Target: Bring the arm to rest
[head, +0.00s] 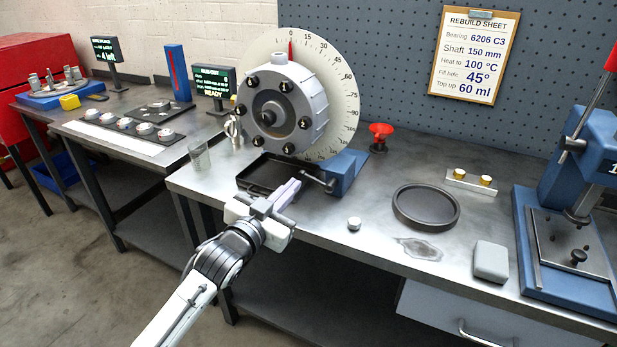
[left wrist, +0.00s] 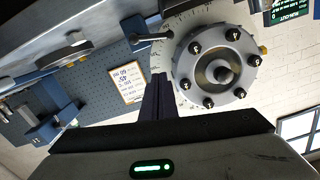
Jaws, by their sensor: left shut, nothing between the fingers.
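My left gripper (head: 288,191) is shut and empty. It is at the front edge of the middle bench, in front of the black tray (head: 247,182) and below the rotor housing (head: 283,105). The grey rotor housing has a ring of dark bolts and sits in front of a white degree dial (head: 345,90) with a red mark at the top. In the left wrist view the housing (left wrist: 243,80) shows in a rotated picture, apart from my gripper. My right gripper is in neither view.
A blue wedge-shaped stand (head: 345,172) with a dark handle is just right of my left gripper. A glass beaker (head: 199,155) stands to the left.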

